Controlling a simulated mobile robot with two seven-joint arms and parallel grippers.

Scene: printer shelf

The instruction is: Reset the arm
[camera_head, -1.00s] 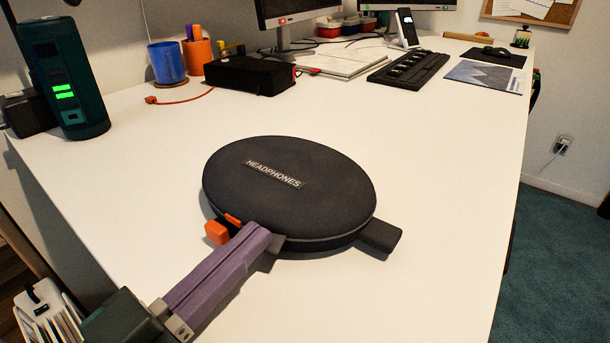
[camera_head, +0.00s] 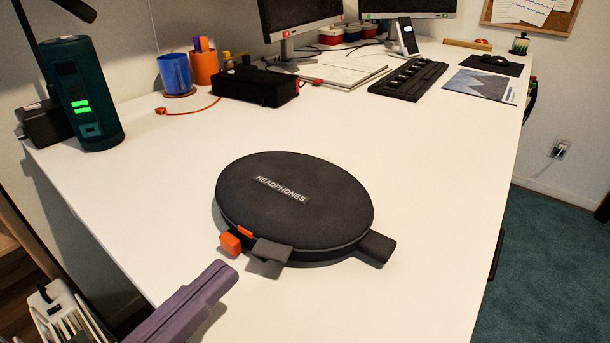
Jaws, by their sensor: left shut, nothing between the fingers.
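My left gripper (camera_head: 222,277), with long purple fingers, comes in from the lower left over the front of the white desk. Its fingers are together with nothing between them. Its tip is a short way to the lower left of a round black headphones case (camera_head: 294,205) and apart from it. The case lies flat and closed on the desk, with a "HEADPHONES" label on top. An orange tab (camera_head: 231,243) and a dark grey flap (camera_head: 270,255) show at its near edge, and a dark strap sticks out at its right. My right gripper is not in view.
A dark green cylinder (camera_head: 85,98) with green lights stands at the desk's left. A blue cup (camera_head: 174,74), orange cup, black box (camera_head: 255,86), monitors, notebook and keyboard (camera_head: 408,78) line the back. The white desk (camera_head: 430,170) is clear right of the case.

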